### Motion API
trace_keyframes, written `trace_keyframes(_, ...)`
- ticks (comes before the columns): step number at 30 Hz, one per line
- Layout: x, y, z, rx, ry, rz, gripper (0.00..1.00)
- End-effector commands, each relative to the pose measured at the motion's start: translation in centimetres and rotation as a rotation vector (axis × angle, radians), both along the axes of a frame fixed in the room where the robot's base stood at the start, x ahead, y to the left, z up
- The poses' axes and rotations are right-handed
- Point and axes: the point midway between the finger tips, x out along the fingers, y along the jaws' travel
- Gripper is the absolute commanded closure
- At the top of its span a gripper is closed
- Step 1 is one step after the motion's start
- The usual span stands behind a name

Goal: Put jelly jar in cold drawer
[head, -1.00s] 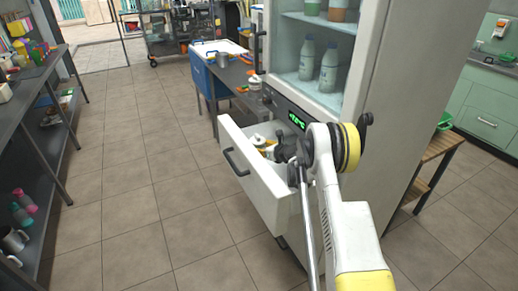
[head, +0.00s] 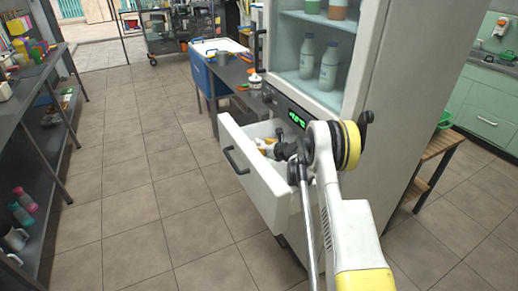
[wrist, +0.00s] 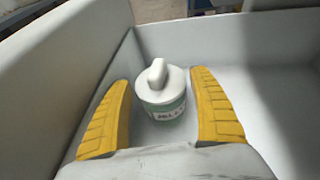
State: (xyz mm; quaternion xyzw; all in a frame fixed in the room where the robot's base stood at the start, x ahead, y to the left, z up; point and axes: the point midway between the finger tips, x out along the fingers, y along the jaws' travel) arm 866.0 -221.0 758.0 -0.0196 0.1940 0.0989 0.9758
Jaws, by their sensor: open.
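The jelly jar (wrist: 160,92), with a white knobbed lid and a pale green body with a label, stands upright inside the cold drawer, seen in the wrist view. My gripper (wrist: 163,108) is open, its yellow fingers on either side of the jar with gaps visible. In the head view my gripper (head: 266,146) reaches down into the drawer, and I cannot make out the jar there. The cold drawer (head: 252,172) is pulled out below the fridge's green display. Its white walls also show in the wrist view (wrist: 225,48).
The fridge (head: 390,110) stands behind the drawer with bottles (head: 328,66) behind its glass. A grey table (head: 232,76) with a blue cooler (head: 203,75) is beyond it. A shelf table (head: 38,95) lines the left. The tiled floor between is clear.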

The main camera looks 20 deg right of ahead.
Motion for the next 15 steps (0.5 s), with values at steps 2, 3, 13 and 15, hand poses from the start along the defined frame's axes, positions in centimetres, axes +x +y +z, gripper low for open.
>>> trace_keyframes(2, -1.5, -0.4, 0.8, 0.0, 0.001, -0.001, 0.29)
trace_keyframes(3, -2.4, -0.5, 1.3, 0.001, 0.0, -0.002, 0.29)
trace_keyframes(13, -8.9, -1.9, 3.9, 0.0, 0.001, -0.001, 0.29)
trace_keyframes(15, -9.8, -2.1, 4.2, 0.0, 0.001, -0.001, 0.29)
